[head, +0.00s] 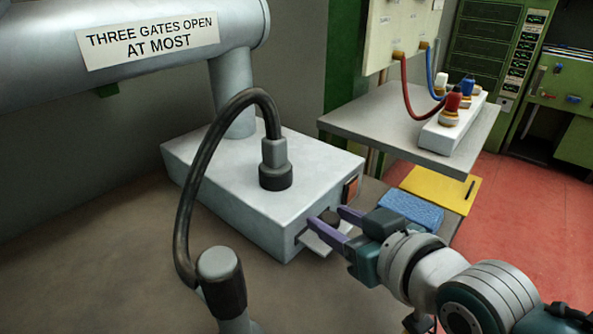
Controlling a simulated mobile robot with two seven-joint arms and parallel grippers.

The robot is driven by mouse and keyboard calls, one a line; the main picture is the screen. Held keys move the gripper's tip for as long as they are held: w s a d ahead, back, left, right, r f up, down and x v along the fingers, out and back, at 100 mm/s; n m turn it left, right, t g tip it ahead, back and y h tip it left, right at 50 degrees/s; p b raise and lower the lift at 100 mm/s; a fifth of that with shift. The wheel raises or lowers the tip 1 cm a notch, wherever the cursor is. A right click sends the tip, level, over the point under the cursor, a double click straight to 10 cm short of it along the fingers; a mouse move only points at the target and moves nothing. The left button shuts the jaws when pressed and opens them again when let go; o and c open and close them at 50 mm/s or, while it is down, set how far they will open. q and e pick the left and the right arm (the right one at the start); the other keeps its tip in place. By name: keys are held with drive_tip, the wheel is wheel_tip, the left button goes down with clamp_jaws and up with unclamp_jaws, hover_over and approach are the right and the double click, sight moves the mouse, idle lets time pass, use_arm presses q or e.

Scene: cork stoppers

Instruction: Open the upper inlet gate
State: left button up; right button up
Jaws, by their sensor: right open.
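A white box (240,195) stands on the brown table, with a pipe and a black hose on its top. A pale flat plate (318,244) sticks out of a slot low in the box's right-hand face. A dark round knob (330,217) shows by this plate. My right gripper (329,216) is open, its two purple fingers on either side of the knob; I cannot tell whether they touch it. An orange-brown piece (351,190) sits further back on the same face. I cannot tell which part is the upper inlet gate. My left gripper is not in view.
A sign (148,40) on the big pipe reads "THREE GATES OPEN AT MOST". The black hose (190,190) arches down to a capped fitting (221,277) in front. A blue cloth (411,208) and yellow sheet (440,187) lie behind my right gripper. A grey shelf (362,125) holds connectors.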

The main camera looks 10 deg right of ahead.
drive_tip(key=shift+c, duration=0.4)
clamp_jaws()
idle(1.0)
